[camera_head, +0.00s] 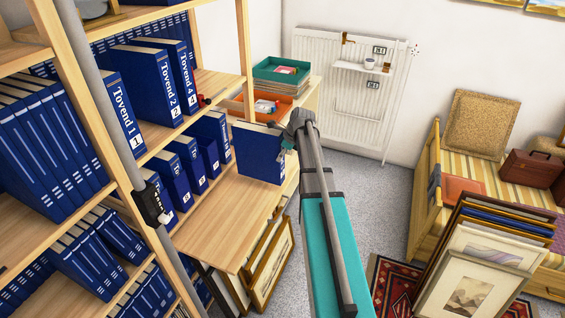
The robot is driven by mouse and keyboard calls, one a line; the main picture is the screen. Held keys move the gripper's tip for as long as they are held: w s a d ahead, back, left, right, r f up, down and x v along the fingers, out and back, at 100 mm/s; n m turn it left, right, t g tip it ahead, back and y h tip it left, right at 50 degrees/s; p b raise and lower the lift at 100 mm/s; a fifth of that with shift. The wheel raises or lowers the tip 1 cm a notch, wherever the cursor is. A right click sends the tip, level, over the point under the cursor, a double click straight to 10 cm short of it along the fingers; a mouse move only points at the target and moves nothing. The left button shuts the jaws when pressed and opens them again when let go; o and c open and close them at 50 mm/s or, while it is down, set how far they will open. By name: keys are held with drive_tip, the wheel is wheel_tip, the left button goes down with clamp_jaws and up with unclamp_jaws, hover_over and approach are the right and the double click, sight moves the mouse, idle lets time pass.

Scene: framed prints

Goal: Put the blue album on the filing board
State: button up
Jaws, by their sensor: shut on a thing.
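A blue album (258,157) with a pale page edge along its top stands upright in my gripper (287,142). My gripper is shut on its right edge, and the arm reaches up to it from the bottom of the view. The fingertips are small and partly hidden. A light wooden board (225,218) juts out from the shelving and looks like the filing board. The album is over or at the board's far right part. I cannot tell whether its lower edge touches the board.
Blue albums (190,160) stand at the board's back, with Tovend volumes (155,85) on the shelf above. A grey post (110,130) crosses the left. Green (282,70) and orange (262,107) trays lie behind the album. Framed prints (270,265) lean below the board; more (480,270) stand right.

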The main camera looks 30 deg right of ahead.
sight(283, 159)
drive_tip(key=shift+w+d+f+b, duration=0.1)
drive_tip(key=shift+w+f+b, duration=0.1)
drive_tip(key=shift+f+b, duration=0.8)
drive_tip(key=shift+w+d+f+b, duration=0.1)
drive_tip(key=shift+w+f+b, duration=0.1)
drive_tip(key=shift+f+b, duration=0.8)
drive_tip(key=o, duration=1.3)
drive_tip(key=shift+r, duration=0.1)
drive_tip(key=p+v, duration=1.1)
drive_tip(key=shift+s+r, duration=0.15)
drive_tip(key=shift+r, duration=0.25)
